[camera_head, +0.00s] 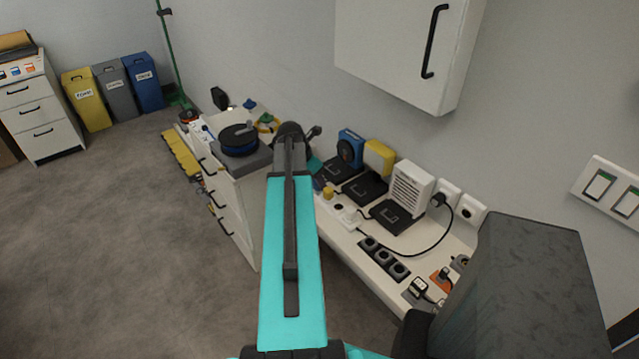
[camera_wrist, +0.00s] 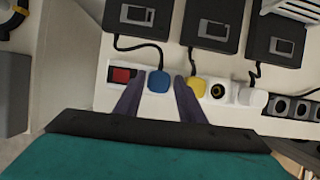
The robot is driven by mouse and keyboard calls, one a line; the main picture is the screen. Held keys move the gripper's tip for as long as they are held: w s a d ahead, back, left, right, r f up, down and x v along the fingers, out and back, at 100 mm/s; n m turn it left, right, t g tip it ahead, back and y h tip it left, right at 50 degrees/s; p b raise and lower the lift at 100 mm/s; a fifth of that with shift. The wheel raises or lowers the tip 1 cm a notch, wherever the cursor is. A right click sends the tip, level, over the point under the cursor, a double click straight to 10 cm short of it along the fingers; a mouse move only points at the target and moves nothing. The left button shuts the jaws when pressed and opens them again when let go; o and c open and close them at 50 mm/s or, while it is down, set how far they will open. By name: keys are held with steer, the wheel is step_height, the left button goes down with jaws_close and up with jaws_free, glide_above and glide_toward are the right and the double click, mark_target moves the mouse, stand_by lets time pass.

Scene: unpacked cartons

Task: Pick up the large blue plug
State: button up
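The blue plug (camera_wrist: 158,81) sits in the white power strip (camera_wrist: 113,73) in the wrist view, beside the strip's red switch (camera_wrist: 122,75). A black cord runs up from it. The yellow plug (camera_wrist: 196,86) is just to its right. My gripper (camera_wrist: 160,80) is open, with one dark finger on each side of the blue plug in the picture. Small gaps show between plug and fingers; I cannot tell the height of the fingertips. The right finger is close to the yellow plug. In the head view the blue plug (camera_head: 318,185) shows just right of my arm; my fingers are hidden there.
A white plug (camera_wrist: 252,97) and an empty socket (camera_wrist: 217,89) are farther right on the strip. Black device bases (camera_wrist: 140,15) stand behind it. A wall cabinet (camera_head: 400,45) overhangs the bench (camera_head: 360,272). A drawer unit (camera_head: 240,215) stands left of my arm.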

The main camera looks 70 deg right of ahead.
stand_by(0.3)
jaws_close()
steer(key=shift+r, duration=0.1)
steer(key=shift+r+b, duration=0.75)
steer(key=shift+r, duration=0.9)
steer(key=w+a+b, duration=0.2)
steer(key=w+a, duration=0.2)
steer(key=a, duration=0.3)
steer(key=w+a+r+b, duration=0.1)
steer(key=w+a, duration=0.2)
steer(key=a, duration=0.4)
steer(key=shift+w+r+b, duration=0.3)
steer(key=shift+w+b, duration=0.05)
steer(key=shift+w, duration=0.05)
